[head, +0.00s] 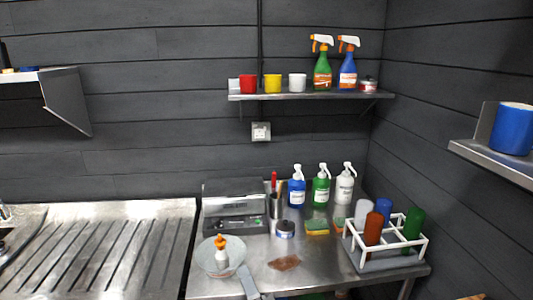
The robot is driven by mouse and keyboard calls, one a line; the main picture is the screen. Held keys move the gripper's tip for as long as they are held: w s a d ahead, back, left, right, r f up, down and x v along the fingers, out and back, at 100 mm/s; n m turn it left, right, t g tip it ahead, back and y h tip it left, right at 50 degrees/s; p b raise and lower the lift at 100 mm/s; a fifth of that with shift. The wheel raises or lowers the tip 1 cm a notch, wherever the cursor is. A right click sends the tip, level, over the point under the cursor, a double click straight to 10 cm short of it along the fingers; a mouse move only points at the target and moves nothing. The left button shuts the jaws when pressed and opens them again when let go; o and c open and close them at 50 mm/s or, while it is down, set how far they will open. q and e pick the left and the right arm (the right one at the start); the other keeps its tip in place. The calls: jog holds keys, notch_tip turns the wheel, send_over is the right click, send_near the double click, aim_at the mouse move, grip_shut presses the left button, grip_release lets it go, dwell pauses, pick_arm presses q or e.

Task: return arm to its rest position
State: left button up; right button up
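No arm of mine shows clearly in the head view. A small light and dark shape (5,213) is cut off at the far left edge, above the ribbed steel drainboard (110,245). It may be part of my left gripper, but too little shows to tell, and no fingers can be made out. My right gripper is not in the picture. No object is seen held.
A steel table (318,278) holds a grey scale (235,215), a pan with an orange-topped bottle (221,254), pump bottles, sponges and a white rack (388,262) of bottles. Wall shelves stand left, centre (310,96) and right (495,160). The air above the drainboard looks clear.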

pick_arm(q)
jog(key=w+a+f+g+h, duration=0.1)
jog(key=w+a+f+h, duration=0.1)
jog(key=f, duration=0.4)
jog(key=w+a+f+g+h, duration=0.2)
jog(key=w+f+h, duration=0.1)
jog(key=f, duration=0.2)
jog(key=s+a+f+n+g+h, duration=0.2)
jog(key=f+g, duration=0.1)
jog(key=f, duration=0.6)
jog(key=s+a+f+n+g+h, duration=0.2)
jog(key=s+f+g, duration=0.1)
jog(key=f, duration=0.5)
jog(key=s+f+n+g+h, duration=0.3)
jog(key=s+f+n+g, duration=0.15)
jog(key=s+f, duration=0.45)
jog(key=s+d+f+n+g+h, duration=0.1)
jog(key=s+f+n+g+h, duration=0.1)
jog(key=s, duration=0.6)
jog(key=s+d+f+n+g+h, duration=0.2)
jog(key=s+g, duration=0.3)
jog(key=s, duration=0.2)
jog(key=shift+s+d, duration=0.25)
jog(key=shift+s, duration=0.15)
